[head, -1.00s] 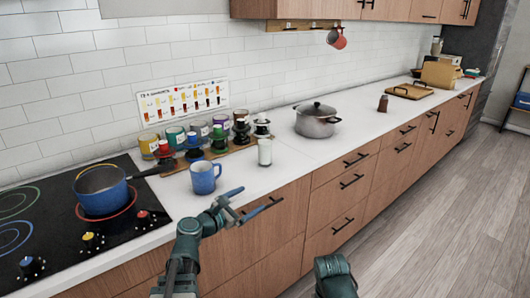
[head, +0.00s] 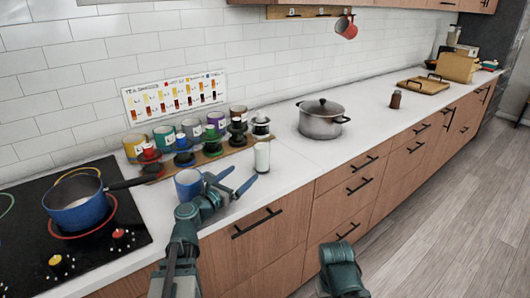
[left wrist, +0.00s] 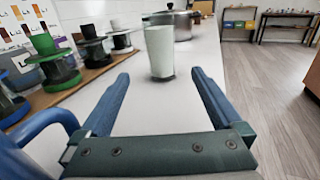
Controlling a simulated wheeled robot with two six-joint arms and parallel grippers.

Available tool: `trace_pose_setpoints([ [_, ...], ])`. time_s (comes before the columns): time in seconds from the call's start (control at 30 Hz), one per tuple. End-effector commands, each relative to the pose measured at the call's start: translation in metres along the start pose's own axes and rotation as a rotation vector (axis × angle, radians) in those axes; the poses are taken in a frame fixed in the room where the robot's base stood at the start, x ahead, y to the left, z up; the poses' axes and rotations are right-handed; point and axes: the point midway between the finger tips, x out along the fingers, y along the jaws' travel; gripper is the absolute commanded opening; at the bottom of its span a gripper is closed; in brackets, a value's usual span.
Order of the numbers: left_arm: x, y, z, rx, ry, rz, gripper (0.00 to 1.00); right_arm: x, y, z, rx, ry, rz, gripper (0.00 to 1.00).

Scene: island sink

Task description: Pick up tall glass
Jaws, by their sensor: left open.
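The tall glass (head: 262,157) is filled with something pale and stands upright on the white counter, in front of the wooden rack. In the left wrist view the glass (left wrist: 160,52) stands straight ahead, beyond the fingertips and between their lines. My left gripper (head: 246,180) is open and empty, low over the counter, with its blue fingers pointing toward the glass but apart from it. The fingers also show in the left wrist view (left wrist: 163,82). My right arm shows only as a piece at the bottom of the head view; its fingers are not seen.
A blue mug (head: 187,184) stands close beside my left gripper, partly hidden by it. A wooden rack (head: 205,158) with jars and small stands runs behind. A grey pot (head: 321,119) stands to the right. A blue pan (head: 78,203) sits on the stove at left.

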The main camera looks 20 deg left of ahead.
Motion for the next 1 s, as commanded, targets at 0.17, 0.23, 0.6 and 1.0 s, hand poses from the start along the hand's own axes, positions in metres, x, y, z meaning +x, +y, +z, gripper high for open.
trace_pose_setpoints([
  [0.17,0.000,0.000,0.000,0.001,0.000,0.000,1.00,0.000,0.000,0.000,0.000,0.000,0.000,0.50],
  [0.23,0.000,0.000,0.000,0.001,0.000,-0.001,1.00,0.000,0.000,0.000,0.000,0.000,0.000,0.50],
  [0.6,0.032,0.001,0.000,0.001,0.000,-0.003,1.00,0.000,0.000,0.000,0.000,0.000,0.000,0.50],
  [1.0,0.069,-0.001,0.000,0.001,0.000,-0.001,1.00,0.000,0.000,0.000,0.000,0.000,0.000,0.50],
])
